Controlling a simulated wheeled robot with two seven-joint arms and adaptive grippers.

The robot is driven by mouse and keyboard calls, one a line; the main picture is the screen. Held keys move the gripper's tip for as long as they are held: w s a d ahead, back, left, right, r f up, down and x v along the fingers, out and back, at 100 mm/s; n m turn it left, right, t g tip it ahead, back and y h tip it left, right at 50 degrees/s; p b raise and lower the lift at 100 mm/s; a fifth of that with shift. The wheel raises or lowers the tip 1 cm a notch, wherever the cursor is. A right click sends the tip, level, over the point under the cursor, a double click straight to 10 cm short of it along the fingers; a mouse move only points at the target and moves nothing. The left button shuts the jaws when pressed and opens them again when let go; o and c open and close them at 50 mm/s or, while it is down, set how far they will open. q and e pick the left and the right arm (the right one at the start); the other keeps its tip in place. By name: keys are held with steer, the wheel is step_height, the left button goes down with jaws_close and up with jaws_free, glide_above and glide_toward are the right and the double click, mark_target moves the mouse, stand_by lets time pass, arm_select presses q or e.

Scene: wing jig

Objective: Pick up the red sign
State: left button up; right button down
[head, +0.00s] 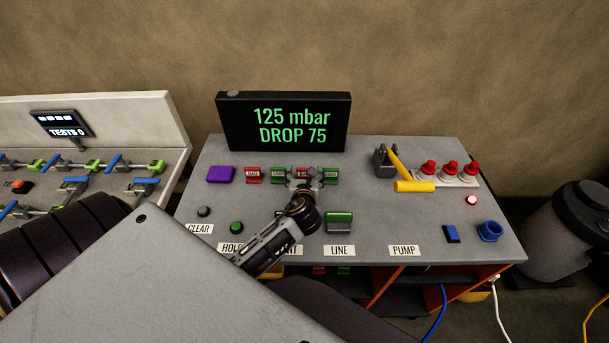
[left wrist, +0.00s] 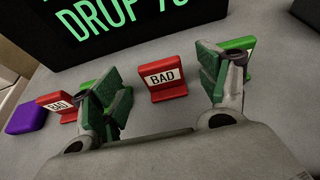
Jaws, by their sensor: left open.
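A red sign with a white BAD label (left wrist: 163,88) stands upright on the grey console top. In the left wrist view it shows between my two open fingers, apart from both. My left gripper (head: 305,178) is open and empty, reaching over the console, and it partly covers this sign in the head view. A second red BAD sign (head: 254,174) stands further left; it also shows left of my fingers in the left wrist view (left wrist: 58,107). My right gripper is not in view.
Green signs (head: 331,175) stand in the same row, close to the fingers. A purple block (head: 220,174) lies at the left. A black display (head: 284,122) reading 125 mbar, DROP 75 rises behind. A yellow-handled lever (head: 398,168) and red-topped buttons (head: 450,169) are to the right.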

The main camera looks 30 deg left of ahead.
mark_target(304, 170)
arm_select(q)
steer(key=shift+x, duration=1.7)
steer(key=shift+s, duration=0.1)
steer(key=shift+c, duration=0.3)
steer(key=c, duration=1)
steer(key=shift+c, duration=0.2)
step_height(304, 170, up, 10)
steer(key=shift+p, duration=0.3)
